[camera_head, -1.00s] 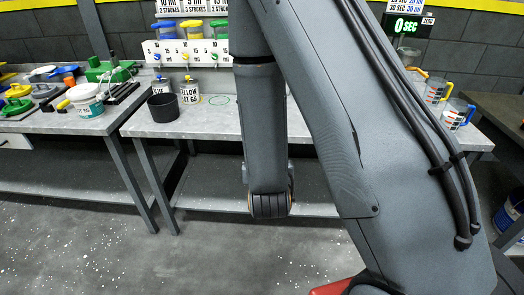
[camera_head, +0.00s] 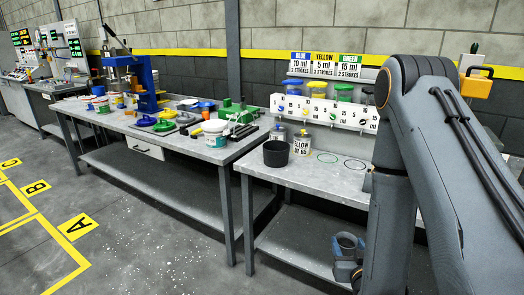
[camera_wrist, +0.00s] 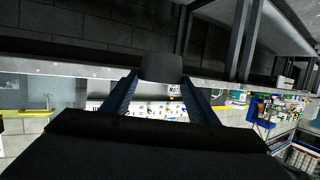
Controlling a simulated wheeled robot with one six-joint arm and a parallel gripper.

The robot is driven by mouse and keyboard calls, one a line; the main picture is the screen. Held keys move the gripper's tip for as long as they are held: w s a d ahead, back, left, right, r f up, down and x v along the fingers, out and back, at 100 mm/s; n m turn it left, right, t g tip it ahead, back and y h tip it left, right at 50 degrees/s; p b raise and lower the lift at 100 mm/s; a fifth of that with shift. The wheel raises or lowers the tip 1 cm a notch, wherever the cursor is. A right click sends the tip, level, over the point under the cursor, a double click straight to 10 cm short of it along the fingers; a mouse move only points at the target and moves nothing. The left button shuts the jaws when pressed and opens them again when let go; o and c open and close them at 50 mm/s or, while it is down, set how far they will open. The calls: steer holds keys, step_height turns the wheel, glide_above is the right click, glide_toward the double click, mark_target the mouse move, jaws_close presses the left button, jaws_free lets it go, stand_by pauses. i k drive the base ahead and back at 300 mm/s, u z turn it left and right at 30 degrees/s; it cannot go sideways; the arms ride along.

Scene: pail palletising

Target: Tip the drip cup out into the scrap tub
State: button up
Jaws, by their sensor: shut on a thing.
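My gripper (camera_head: 347,262) shows low in the head view, in front of the bench and below its top. Its blue fingers are shut on a dark grey cup, the drip cup (camera_wrist: 162,68), which sits between the fingertips in the wrist view. The cup's contents cannot be seen. A black open tub (camera_head: 276,153), apparently the scrap tub, stands upright on the near left of the right-hand bench. It has no readable label, and my gripper is apart from it, lower and to the right.
Marked circles (camera_head: 327,157) lie on the bench top. The left bench (camera_head: 185,150) is crowded with pails, lids and tools.

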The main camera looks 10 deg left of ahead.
mark_target(276, 153)
steer(key=u, duration=2.5)
steer(key=i, duration=1.5)
steer(key=z, duration=3.15)
